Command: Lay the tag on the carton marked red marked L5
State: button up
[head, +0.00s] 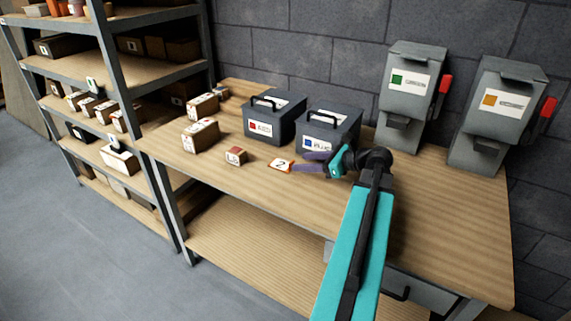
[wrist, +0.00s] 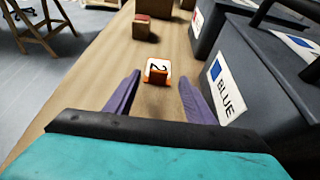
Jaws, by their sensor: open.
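A small tag (head: 281,165), white with an orange edge and a black "2", lies on the wooden table. In the wrist view the tag (wrist: 157,68) is just ahead, between the lines of my two fingers. My gripper (head: 300,162) is open and low over the table, its purple fingers pointing at the tag. In the wrist view my gripper (wrist: 160,77) holds nothing. A small brown carton with a dark red top (head: 236,155) stands left of the tag; its label is too small to read. It also shows in the wrist view (wrist: 145,30). I cannot read L5 on any carton.
A dark box labelled BLUE (head: 326,133) stands close beside my gripper; a dark box with a red label (head: 270,121) is behind. Labelled cartons (head: 200,136) stand at the table's left. Shelving (head: 110,70) holds several cartons. Two grey dispensers (head: 408,90) (head: 495,110) are right.

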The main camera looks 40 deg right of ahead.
aim_at(292, 162)
jog(key=shift+w+a+f, duration=0.1)
jog(key=shift+w+f, duration=0.05)
jog(key=shift+w, duration=0.15)
jog(key=shift+p+x, duration=0.45)
jog(key=shift+x, duration=2.15)
jog(key=shift+a, duration=0.1)
jog(key=shift+c, duration=0.2)
jog(key=c, duration=1.2)
jog(key=shift+o, duration=0.2)
jog(key=shift+r, duration=0.2)
